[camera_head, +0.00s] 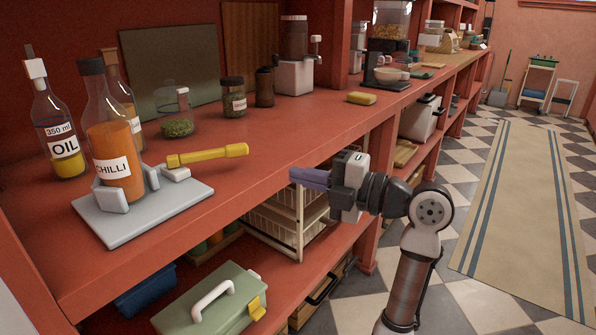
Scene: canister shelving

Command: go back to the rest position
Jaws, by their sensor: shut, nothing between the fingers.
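My gripper (311,177) is at the middle of the head view, in front of the red counter's front edge. Its purple fingers point left and are shut with nothing between them. My arm rises from the lower right. No object touches the fingers. A yellow-handled tool (208,156) lies on the counter to the left of the fingers, apart from them.
A chilli bottle (107,140) stands upright in a grey holder (150,216) on the red counter (300,130). An oil bottle (56,125) stands behind it. A green box (212,305) sits on the lower shelf. The aisle with a striped rug (525,190) is clear.

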